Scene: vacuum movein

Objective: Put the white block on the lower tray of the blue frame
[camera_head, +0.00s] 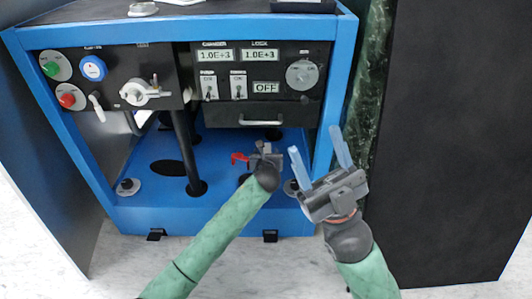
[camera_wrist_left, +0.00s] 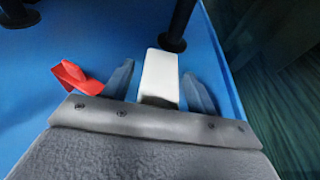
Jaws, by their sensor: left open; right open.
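The white block (camera_wrist_left: 160,70) lies between the two fingers of my left gripper (camera_wrist_left: 158,88) in the left wrist view, with a visible gap on the left finger's side. Blue tray surface shows behind it; I cannot tell whether the block rests on it. In the head view my left gripper (camera_head: 264,151) is inside the blue frame (camera_head: 343,75), low over the lower tray (camera_head: 145,185), and the block is hidden there. My left gripper is open. My right gripper (camera_head: 318,142) is open and empty in front of the frame's right post.
A red part (camera_head: 240,158) is beside my left gripper; it also shows in the left wrist view (camera_wrist_left: 75,76). A black post (camera_head: 186,150) stands on the tray. The control panels (camera_head: 265,85) hang above. A dark cabinet (camera_head: 455,130) stands at right. The tray's left part is mostly clear.

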